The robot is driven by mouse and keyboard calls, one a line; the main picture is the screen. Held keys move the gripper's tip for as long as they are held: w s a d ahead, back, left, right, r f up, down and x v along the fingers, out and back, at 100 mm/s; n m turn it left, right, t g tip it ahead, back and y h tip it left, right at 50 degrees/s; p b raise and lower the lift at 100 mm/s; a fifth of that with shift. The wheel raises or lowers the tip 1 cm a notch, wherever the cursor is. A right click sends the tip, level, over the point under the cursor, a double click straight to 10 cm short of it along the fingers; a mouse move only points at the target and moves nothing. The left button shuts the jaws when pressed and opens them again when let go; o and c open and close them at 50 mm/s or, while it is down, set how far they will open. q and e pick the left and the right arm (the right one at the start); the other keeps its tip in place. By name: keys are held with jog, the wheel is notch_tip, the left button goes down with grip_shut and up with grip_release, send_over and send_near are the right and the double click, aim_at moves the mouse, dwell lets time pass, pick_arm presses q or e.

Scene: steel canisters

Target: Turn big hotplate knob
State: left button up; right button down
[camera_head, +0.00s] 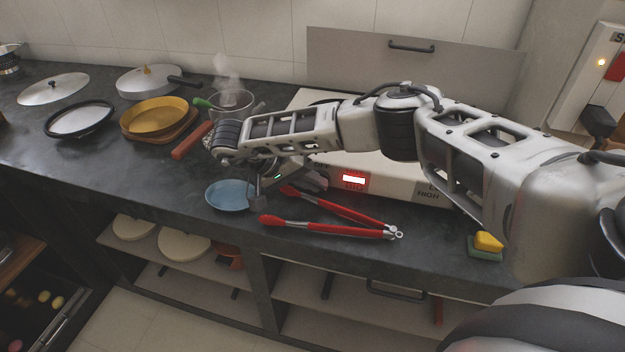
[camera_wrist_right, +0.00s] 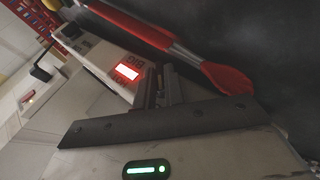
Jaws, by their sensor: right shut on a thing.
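The white hotplate (camera_head: 401,178) stands on the dark counter, its front panel facing me. A lit red display (camera_head: 353,179) with the word BIG shows on this panel; the display (camera_wrist_right: 127,72) also shows in the right wrist view, beside the fingers. My right arm reaches across from the right and bends back, so that its gripper (camera_head: 313,180) is at the left part of the front panel. In the right wrist view the gripper (camera_wrist_right: 163,88) is shut at the panel on the big knob, which the fingers hide. My left gripper is not in view.
Red tongs (camera_head: 345,208) lie just in front of the hotplate, close under my gripper. A blue plate (camera_head: 228,196) is to their left. A steaming pot (camera_head: 236,101), yellow pan (camera_head: 158,117) and lids stand farther left. A sponge (camera_head: 487,242) lies at the right.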

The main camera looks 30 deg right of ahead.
jog(key=shift+r, duration=0.15)
jog(key=shift+s+d+r+t+y+p, duration=0.1)
jog(key=shift+t+y+p, duration=0.45)
jog(key=shift+p, duration=0.25)
jog(key=shift+s+d+m+t+y+p, duration=0.15)
jog(key=shift+m+t+y+p, duration=0.4)
jog(key=shift+t+y, duration=0.25)
jog(key=shift+s+d+m+t+y+b, duration=0.15)
jog(key=shift+t+y+b, duration=0.1)
jog(key=shift+t+y, duration=0.35)
jog(key=shift+a+m+t+y+b, duration=0.1)
jog(key=shift+t+y+b, duration=0.1)
jog(key=shift+t+y, duration=0.35)
jog(key=shift+d+t+y+b, duration=0.1)
jog(key=shift+t+y+b, duration=0.2)
jog(key=shift+t, duration=0.1)
jog(key=c, duration=1.8)
grip_release()
jog(key=shift+o, duration=0.2)
